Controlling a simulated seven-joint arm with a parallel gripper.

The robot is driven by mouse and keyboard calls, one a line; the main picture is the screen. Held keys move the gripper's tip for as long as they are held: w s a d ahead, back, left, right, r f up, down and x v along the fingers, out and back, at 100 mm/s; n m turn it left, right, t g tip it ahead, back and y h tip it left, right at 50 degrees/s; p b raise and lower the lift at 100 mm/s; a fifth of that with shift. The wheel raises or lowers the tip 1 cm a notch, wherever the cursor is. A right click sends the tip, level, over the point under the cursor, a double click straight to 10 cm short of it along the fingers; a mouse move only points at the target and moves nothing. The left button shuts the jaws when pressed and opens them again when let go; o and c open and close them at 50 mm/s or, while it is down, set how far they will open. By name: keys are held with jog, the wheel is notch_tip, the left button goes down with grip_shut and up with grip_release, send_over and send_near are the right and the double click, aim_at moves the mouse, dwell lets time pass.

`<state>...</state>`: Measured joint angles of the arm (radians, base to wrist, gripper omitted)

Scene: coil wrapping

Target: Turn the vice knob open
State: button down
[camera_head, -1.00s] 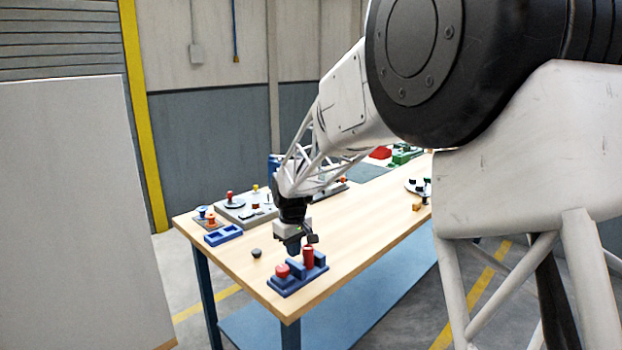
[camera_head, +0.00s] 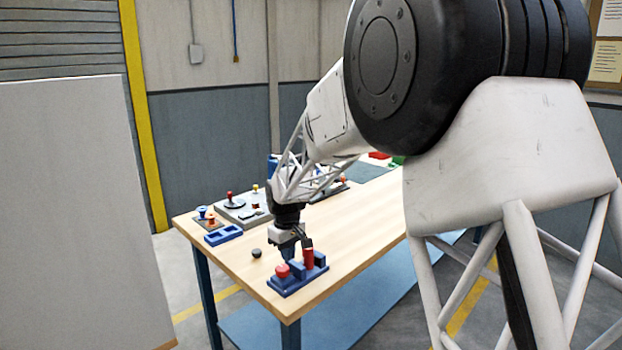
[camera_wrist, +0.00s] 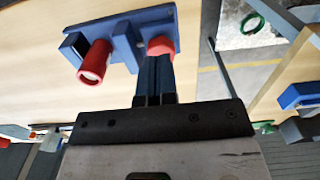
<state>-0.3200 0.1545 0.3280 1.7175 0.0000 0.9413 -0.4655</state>
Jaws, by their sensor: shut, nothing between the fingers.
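The blue vice (camera_head: 290,284) stands at the table's near corner, with a squat red knob (camera_head: 283,270) on its left side and a taller red cylinder (camera_head: 308,258) upright between blue blocks. In the wrist view the vice (camera_wrist: 125,40) shows from above, with the red knob (camera_wrist: 161,45) at my fingertips and the red cylinder (camera_wrist: 94,62) to their left. My gripper (camera_head: 289,257) points down just above and behind the knob. Its blue fingers (camera_wrist: 157,62) are together and hold nothing. I cannot tell whether the tips touch the knob.
A small dark round piece (camera_head: 256,253) lies left of the vice. A blue tray (camera_head: 223,236) and a grey board (camera_head: 243,212) with small parts are farther back. The wooden table (camera_head: 350,240) is clear right of the vice. Its front edge is close to the vice.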

jog(key=shift+f, duration=2.55)
jog(key=shift+s+f, duration=0.15)
jog(key=shift+f, duration=0.65)
jog(key=shift+s+f, duration=0.1)
jog(key=shift+f, duration=0.1)
jog(key=shift+w+d, duration=0.4)
jog(key=shift+d, duration=0.1)
jog(key=shift+s+d+f, duration=0.1)
jog(key=shift+s+d, duration=0.15)
jog(key=shift+d, duration=0.1)
notch_tip(320, 180, up, 7)
jog(key=shift+w+a, duration=0.15)
jog(key=shift+w, duration=0.05)
jog(key=shift+s+a+r, duration=0.1)
jog(key=shift+a+r, duration=0.5)
jog(key=shift+a, duration=0.05)
